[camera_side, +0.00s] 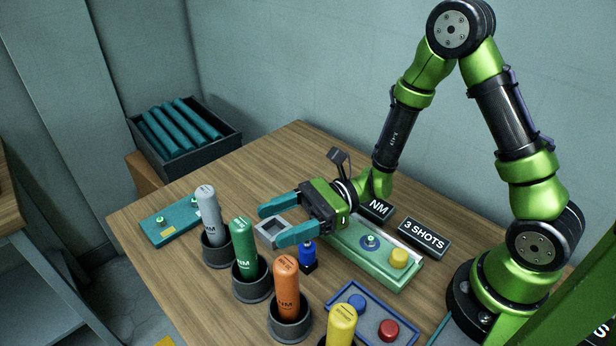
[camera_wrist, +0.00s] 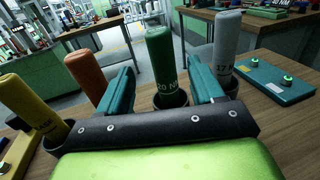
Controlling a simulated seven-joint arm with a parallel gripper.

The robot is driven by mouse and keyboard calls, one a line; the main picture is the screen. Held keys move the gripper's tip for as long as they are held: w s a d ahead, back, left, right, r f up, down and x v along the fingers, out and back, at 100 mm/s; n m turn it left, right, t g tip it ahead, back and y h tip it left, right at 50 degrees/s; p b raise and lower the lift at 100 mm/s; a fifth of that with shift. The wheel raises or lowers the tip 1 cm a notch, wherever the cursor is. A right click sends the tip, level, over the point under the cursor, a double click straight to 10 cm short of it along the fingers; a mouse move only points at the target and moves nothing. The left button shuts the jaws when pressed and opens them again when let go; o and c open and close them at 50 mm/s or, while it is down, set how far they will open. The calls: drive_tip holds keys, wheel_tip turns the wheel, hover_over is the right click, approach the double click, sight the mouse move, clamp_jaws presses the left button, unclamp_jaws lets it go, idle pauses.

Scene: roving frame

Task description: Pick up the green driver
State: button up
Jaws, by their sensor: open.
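The green driver (camera_side: 243,248) stands upright in a dark round cup (camera_side: 252,284), between the grey and orange drivers. My gripper (camera_side: 275,222) is open and empty, low over the table, with its two teal fingers pointing toward the row of drivers. In the side view the fingertips are a short way from the green driver, apart from it. In the wrist view the green driver (camera_wrist: 160,60) shows in the gap between the fingers (camera_wrist: 163,75), beyond them and nearer the right finger. Its cup is partly hidden there by my gripper's body.
The grey driver (camera_side: 208,214), orange driver (camera_side: 286,286) and yellow driver (camera_side: 341,325) stand close by in cups. A grey square frame (camera_side: 272,233) lies near the fingers. A small blue piece (camera_side: 307,252) and a green button box (camera_side: 378,262) are beside my gripper.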

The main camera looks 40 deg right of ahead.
sight(247, 257)
drive_tip(key=x, duration=0.9)
drive_tip(key=shift+w, duration=0.2)
drive_tip(key=shift+a+f, duration=0.1)
clamp_jaws()
